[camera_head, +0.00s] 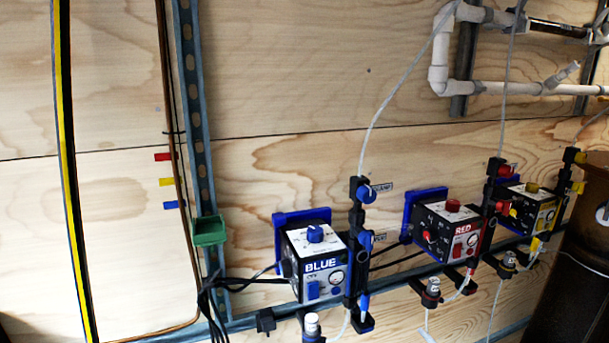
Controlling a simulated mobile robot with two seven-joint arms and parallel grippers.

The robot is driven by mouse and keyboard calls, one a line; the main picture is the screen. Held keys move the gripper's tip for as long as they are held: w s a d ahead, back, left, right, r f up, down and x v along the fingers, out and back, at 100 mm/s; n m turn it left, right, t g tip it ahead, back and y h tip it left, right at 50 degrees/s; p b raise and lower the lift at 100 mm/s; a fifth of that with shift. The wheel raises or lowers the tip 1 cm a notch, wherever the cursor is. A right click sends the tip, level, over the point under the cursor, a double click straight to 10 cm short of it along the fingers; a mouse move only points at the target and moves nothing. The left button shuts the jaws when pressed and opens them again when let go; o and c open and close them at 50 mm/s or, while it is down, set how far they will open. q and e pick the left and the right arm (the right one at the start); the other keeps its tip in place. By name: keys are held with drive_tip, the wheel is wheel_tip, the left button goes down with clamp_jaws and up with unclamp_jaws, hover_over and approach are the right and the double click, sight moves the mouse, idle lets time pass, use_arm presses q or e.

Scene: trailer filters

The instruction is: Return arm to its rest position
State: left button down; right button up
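Neither of my grippers shows in the head view, and I see no part of my arms that I can be sure of. The view faces a plywood wall with three control boxes. The box marked BLUE (319,269) has a blue knob on top. The box marked RED (447,233) has a red knob. A box with a yellow front (531,211) is at the right, partly hidden by black fittings.
A green open bin (208,231) hangs on a blue-grey upright rail (193,120). White pipes (440,60) run along the upper right. Thin pale tubes lead down to black valve holders (358,240). A dark brown rounded object (570,290) fills the lower right corner.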

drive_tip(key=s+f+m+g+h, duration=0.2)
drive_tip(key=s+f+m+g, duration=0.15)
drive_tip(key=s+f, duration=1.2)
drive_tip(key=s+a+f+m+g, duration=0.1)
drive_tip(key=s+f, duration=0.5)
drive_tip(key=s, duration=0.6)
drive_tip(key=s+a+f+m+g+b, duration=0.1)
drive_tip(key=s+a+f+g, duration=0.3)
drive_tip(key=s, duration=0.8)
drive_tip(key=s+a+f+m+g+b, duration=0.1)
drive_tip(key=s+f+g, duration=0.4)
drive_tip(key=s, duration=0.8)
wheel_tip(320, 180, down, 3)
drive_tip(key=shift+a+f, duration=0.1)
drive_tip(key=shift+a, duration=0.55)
